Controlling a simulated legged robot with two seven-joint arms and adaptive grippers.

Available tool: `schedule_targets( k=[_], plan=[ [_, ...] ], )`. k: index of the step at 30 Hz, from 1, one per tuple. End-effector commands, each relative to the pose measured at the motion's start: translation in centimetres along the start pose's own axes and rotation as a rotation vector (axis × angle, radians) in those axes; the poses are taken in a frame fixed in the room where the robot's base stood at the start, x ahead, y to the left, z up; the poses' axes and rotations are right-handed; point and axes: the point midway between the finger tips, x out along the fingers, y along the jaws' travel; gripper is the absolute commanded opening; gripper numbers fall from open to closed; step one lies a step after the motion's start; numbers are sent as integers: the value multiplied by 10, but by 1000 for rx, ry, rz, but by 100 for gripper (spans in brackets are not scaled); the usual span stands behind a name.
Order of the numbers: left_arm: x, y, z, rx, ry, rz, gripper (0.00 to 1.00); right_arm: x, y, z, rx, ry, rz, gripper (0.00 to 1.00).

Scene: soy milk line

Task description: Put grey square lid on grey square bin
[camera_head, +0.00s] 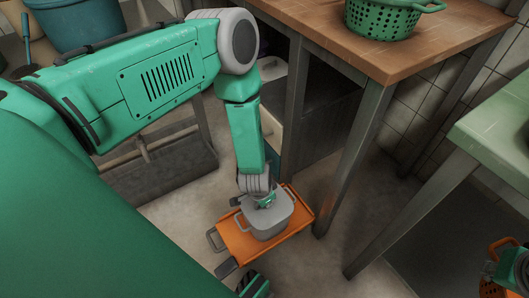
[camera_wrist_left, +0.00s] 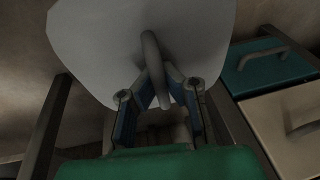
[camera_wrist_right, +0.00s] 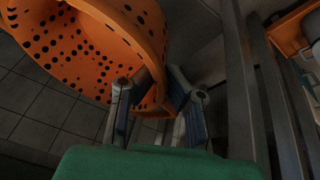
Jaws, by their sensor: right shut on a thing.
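A grey square bin (camera_head: 270,230) with side handles stands on an orange tray-like top at the bottom centre of the head view. My left gripper (camera_head: 265,200) is over it. In the left wrist view, the pale grey lid (camera_wrist_left: 90,50) fills the top, and the fingers of my left gripper (camera_wrist_left: 157,82) close on its bar handle (camera_wrist_left: 151,55). I cannot tell whether the lid touches the bin's rim. My right gripper (camera_wrist_right: 160,88) is shut on the rim of an orange perforated basket (camera_wrist_right: 85,45), which also shows at the head view's lower right edge (camera_head: 493,250).
The orange top (camera_head: 233,245) carries the bin, with a wooden table (camera_head: 300,15) and its metal legs close behind and right. A green colander (camera_head: 385,18) stands on that table. A green-topped table (camera_head: 495,130) is at the right.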

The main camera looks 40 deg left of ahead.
Motion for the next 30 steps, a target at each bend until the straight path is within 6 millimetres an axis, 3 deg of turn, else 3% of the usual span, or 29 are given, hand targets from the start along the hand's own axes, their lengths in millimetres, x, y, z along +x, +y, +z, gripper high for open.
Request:
schedule_targets(
  k=[13,14,16,17,26,30],
  plan=[
    [7,-1,2,-3,2,6,0,-1,-4,0,-5,1,7,0],
    [7,-1,2,-3,2,5,3,-1,-4,0,-5,1,6,0],
    [6,-1,2,-2,2,4,27,0,-3,0,-4,1,5,0],
    [6,-1,2,-2,2,3,29,0,-2,0,-4,1,4,0],
    [5,-1,2,-2,2,5,29,0,-3,0,-4,1,5,0],
    [-6,-1,1,-2,3,6,29,-1,-4,0,-5,1,7,0]
  ],
)
